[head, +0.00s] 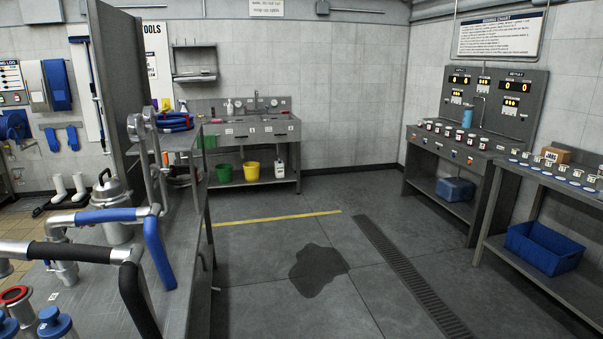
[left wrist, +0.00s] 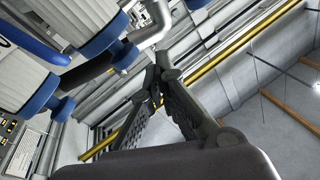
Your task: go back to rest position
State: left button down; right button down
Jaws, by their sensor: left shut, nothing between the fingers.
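My left gripper (left wrist: 158,76) shows only in the left wrist view. Its dark fingers rise from the lower edge and meet at the tips, with nothing held between them. Steel pipework with large blue-collared parts (left wrist: 98,38) fills the upper left behind it; I cannot tell how far it is from the fingers. In the head view neither gripper shows. My right gripper is out of both views.
In the head view, a steel bench with blue and black hoses (head: 158,252) stands close on the left. A dark wet patch (head: 318,270) and a floor grate (head: 412,275) lie on the otherwise clear floor. A control console (head: 485,112) stands on the right, a sink bench (head: 250,130) at the back.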

pick_arm(q)
jog(key=s+d+f+g+h, duration=0.2)
jog(key=s+d+f+g, duration=0.15)
jog(key=d+f, duration=0.7)
jog(key=s+d+f+g+h, duration=0.1)
jog(key=s+d+f+g, duration=0.2)
jog(key=d+f+g, duration=0.7)
jog(key=s+d+m+h, duration=0.15)
jog(key=s+d, duration=0.25)
jog(key=d, duration=0.4)
jog(key=s+d+m+h, duration=0.1)
jog(key=s+d+h, duration=0.25)
jog(key=d, duration=0.35)
jog(key=s+d+m+h, duration=0.1)
jog(key=s+d, duration=0.4)
jog(key=d, duration=0.3)
notch_tip(320, 180, down, 29)
jog(key=s+g, duration=0.2)
jog(key=s, duration=0.1)
jog(key=s+a+f+g, duration=0.1)
jog(key=s+a+f, duration=0.2)
jog(key=s+f, duration=1.1)
jog(key=shift+s+f, duration=0.2)
jog(key=shift+s, duration=0.5)
